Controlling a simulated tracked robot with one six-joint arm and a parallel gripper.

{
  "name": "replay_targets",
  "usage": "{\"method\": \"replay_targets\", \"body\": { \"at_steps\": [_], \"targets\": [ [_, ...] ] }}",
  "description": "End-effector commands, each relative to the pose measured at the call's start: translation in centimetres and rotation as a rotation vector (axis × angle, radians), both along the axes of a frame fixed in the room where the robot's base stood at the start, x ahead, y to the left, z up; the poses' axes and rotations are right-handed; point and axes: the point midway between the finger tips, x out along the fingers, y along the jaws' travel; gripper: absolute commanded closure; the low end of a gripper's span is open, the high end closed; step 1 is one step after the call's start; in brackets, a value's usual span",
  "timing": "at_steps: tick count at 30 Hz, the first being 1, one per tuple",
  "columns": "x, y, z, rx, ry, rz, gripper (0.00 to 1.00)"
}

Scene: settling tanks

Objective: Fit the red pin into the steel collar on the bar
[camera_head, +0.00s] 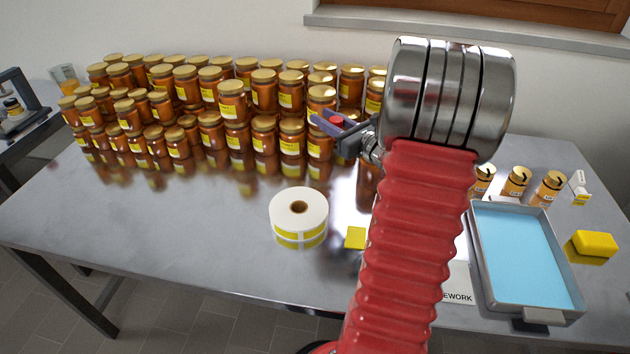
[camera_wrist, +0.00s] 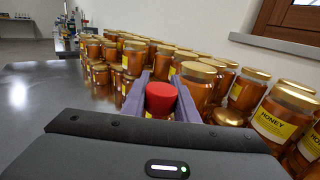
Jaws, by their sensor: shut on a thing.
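My gripper (camera_head: 330,124) is shut on a short red cylinder (camera_head: 337,120), which I take to be the red pin. In the wrist view the red pin (camera_wrist: 160,97) stands between two purple fingers, with its round top showing and its lower part hidden by the gripper body. My gripper is above the table, in front of the honey jars as the head view sees it. How high it is, I cannot tell. I see no steel collar on a bar in either view; my arm covers part of the table in the head view.
Several stacked honey jars (camera_head: 232,100) fill the back left of the steel table (camera_head: 180,220). A label roll (camera_head: 285,205) and a yellow pad (camera_head: 355,238) lie nearer. A blue-filled tray (camera_head: 484,262), yellow sponge (camera_head: 593,243) and small jars (camera_head: 515,182) are right. The front left is clear.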

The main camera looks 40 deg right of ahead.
Motion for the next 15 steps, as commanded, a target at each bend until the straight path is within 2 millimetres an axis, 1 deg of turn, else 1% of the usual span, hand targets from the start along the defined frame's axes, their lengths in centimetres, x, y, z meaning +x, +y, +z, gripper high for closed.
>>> {"method": "replay_targets", "body": {
  "at_steps": [5, 15],
  "targets": [
    [0.0, 0.0, -1.7, 0.004, 0.002, 0.000, 0.95],
    [-0.1, -0.1, -7.3, 0.004, 0.003, -0.001, 0.95]
  ]
}}
